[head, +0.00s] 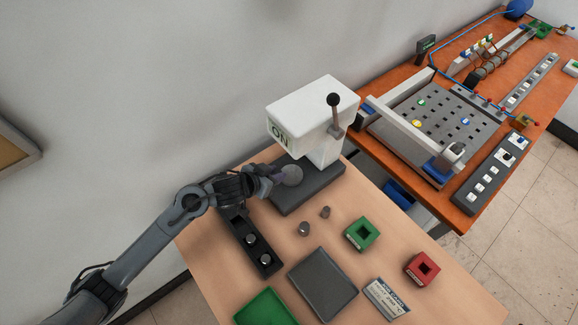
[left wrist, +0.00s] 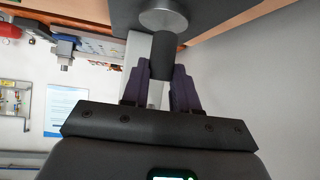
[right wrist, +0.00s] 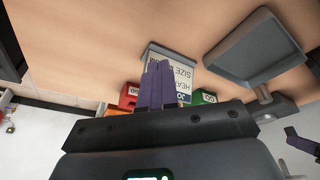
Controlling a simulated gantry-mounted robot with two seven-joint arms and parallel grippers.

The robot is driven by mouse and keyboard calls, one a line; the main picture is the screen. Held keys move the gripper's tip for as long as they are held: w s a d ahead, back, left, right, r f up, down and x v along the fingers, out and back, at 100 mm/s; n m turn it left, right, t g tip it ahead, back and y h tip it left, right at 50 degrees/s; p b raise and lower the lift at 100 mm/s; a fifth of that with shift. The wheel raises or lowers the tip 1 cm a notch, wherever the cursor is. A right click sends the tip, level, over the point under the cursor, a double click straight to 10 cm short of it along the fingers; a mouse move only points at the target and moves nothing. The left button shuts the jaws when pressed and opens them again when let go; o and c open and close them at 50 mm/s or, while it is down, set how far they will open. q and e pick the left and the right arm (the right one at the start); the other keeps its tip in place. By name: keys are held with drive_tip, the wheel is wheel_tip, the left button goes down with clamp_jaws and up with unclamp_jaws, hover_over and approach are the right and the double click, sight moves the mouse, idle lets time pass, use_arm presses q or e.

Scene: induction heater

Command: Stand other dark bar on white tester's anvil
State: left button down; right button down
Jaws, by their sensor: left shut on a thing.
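The white tester (head: 310,112) stands at the back of the near table with a black-knobbed lever on its side. Its round grey anvil (head: 292,176) sits on the dark base and also shows at the top of the left wrist view (left wrist: 163,18). My left gripper (left wrist: 163,85) is shut on a dark bar (left wrist: 161,58), whose far end is at the anvil's face; I cannot tell if they touch. In the head view the left gripper (head: 277,178) is beside the anvil and hides the bar. My right gripper (right wrist: 157,75) is shut and empty, away from the tester.
A black rack (head: 237,228) holds silver-topped pieces. Two small grey pieces (head: 304,229) stand near the tester base. A grey tray (head: 322,285), green tray (head: 265,308), green block (head: 361,233), red block (head: 422,268) and label card (head: 387,298) lie in front.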

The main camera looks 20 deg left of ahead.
use_arm(q)
drive_tip(key=w, duration=0.2)
drive_tip(key=w+d, duration=0.1)
drive_tip(key=w, duration=0.1)
drive_tip(key=w+d, duration=0.1)
drive_tip(key=w, duration=0.1)
drive_tip(key=shift+w+d, duration=0.1)
drive_tip(key=shift+f+b, duration=0.45)
drive_tip(key=shift+f, duration=1.3)
drive_tip(key=shift+f, duration=0.3)
drive_tip(key=c, duration=0.9)
unclamp_jaws()
drive_tip(key=shift+o, duration=0.2)
